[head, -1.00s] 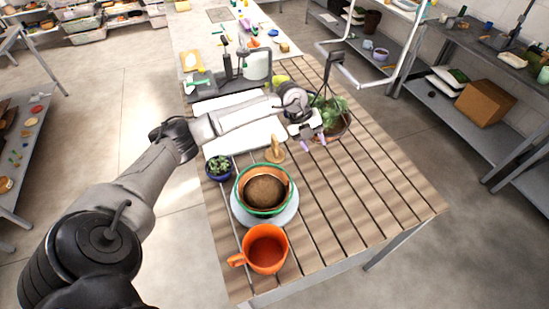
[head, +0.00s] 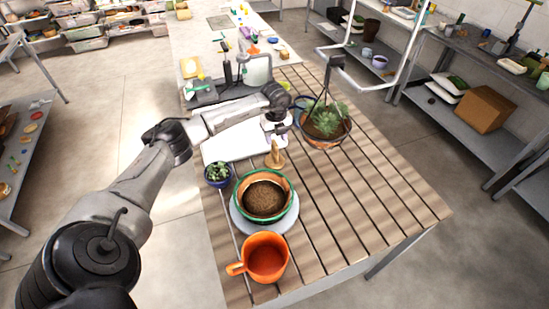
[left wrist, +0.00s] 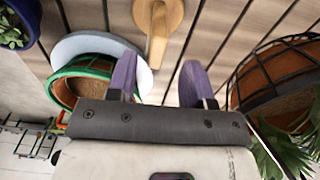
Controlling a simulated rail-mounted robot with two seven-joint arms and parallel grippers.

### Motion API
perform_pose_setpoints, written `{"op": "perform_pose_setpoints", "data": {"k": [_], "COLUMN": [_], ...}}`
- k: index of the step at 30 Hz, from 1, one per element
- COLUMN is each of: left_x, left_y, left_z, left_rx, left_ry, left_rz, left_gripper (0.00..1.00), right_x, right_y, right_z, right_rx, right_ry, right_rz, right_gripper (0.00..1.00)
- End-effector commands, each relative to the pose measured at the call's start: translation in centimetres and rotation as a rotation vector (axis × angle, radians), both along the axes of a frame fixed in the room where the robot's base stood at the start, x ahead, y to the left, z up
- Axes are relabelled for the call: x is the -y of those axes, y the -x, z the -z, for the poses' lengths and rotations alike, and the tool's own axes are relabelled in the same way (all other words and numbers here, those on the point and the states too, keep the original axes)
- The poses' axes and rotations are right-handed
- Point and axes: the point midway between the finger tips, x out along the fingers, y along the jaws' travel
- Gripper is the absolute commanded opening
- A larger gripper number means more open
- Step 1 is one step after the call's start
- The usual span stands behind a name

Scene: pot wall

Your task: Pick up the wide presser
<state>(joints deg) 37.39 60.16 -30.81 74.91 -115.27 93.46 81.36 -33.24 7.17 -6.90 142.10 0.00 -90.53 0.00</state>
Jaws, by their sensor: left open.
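The wide presser, a pale wooden piece with a round base and an upright handle (head: 275,156), stands on the slatted table behind the pot. In the left wrist view the presser (left wrist: 158,18) is at the top centre, beyond the fingertips. My left gripper (head: 277,131) is just behind the presser in the head view. Its purple fingers (left wrist: 158,80) are apart with nothing between them, and the presser lies ahead of the gap without visible contact. My right gripper is not in view.
A green-rimmed pot with soil (head: 264,198) sits on a grey saucer (head: 240,217). An orange mug (head: 266,258) is in front. A small blue potted succulent (head: 217,174) stands left of the presser; a wire-hung planter (head: 326,130) stands right. The table's right front (head: 370,215) is clear.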

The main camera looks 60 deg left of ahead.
Motion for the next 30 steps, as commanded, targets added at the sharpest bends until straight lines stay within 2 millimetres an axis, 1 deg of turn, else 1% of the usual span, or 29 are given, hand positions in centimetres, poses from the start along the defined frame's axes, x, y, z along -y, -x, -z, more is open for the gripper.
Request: {"op": "perform_pose_setpoints", "data": {"k": [5, 12, 16, 20, 26, 30], "left_x": [0.0, -0.2, -0.2, -0.2, -0.2, -0.2], "left_y": [0.1, 0.4, 0.3, 0.3, 0.3, 0.3], "left_z": [0.7, 3.8, 5.0, 5.5, 5.6, 5.6], "left_rx": [-0.002, -0.003, 0.000, 0.000, 0.000, 0.000], "left_ry": [0.001, 0.002, 0.002, 0.000, 0.000, 0.000], "left_rz": [0.000, 0.000, 0.001, 0.001, 0.001, 0.001], "left_gripper": [0.47, 0.47, 0.47, 0.47, 0.47, 0.35], "right_x": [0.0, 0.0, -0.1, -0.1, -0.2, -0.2], "right_y": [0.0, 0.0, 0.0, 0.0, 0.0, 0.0], "right_z": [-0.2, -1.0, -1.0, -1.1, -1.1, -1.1], "right_rx": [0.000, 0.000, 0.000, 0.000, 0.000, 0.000], "right_ry": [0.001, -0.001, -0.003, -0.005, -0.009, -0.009], "right_rz": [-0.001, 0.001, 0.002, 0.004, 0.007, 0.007], "right_gripper": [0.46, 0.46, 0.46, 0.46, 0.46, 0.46]}}
